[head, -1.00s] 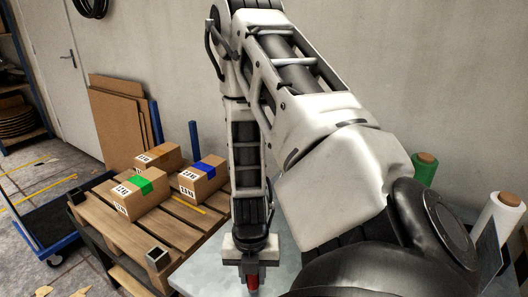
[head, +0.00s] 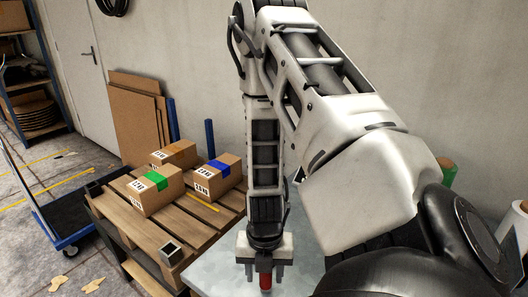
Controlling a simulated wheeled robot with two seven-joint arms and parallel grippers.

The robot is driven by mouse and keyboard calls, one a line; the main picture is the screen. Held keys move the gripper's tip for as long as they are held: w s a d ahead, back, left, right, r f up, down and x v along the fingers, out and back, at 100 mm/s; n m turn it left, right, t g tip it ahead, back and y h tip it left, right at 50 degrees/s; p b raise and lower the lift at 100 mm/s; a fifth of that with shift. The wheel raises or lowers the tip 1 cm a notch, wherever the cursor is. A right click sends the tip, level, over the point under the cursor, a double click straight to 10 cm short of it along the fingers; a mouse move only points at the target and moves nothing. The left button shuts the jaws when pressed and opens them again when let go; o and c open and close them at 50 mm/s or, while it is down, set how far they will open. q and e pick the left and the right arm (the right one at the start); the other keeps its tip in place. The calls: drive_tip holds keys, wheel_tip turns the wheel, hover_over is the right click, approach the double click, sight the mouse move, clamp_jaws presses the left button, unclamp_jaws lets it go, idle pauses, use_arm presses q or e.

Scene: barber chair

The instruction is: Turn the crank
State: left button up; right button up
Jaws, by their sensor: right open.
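My right gripper (head: 265,272) points down at the bottom middle of the head view, over the grey table. A red upright piece (head: 265,281), which looks like the crank's handle, shows between its two dark fingers. The fingers are open, one on each side of the red piece, with small gaps. The rest of the crank is hidden below the picture edge or behind my gripper. My left gripper is not in view.
The grey table top (head: 215,272) is bare left of my gripper. A wooden pallet (head: 137,232) with several cardboard boxes (head: 157,192) stands to the left. A blue-framed cart (head: 65,222) is farther left. A wall closes the back. My own arm covers much of the right.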

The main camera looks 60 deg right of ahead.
wheel_tip(320, 180, up, 7)
drive_tip(key=p, duration=0.5)
drive_tip(key=shift+f, duration=0.2)
drive_tip(key=shift+r+p, duration=0.45)
drive_tip(key=shift+p, duration=0.2)
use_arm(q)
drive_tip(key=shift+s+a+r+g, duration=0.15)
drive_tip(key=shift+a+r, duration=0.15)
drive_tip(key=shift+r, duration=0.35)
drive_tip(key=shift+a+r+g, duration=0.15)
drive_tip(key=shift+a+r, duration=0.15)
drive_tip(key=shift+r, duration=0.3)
use_arm(e)
drive_tip(key=shift+w, duration=0.1)
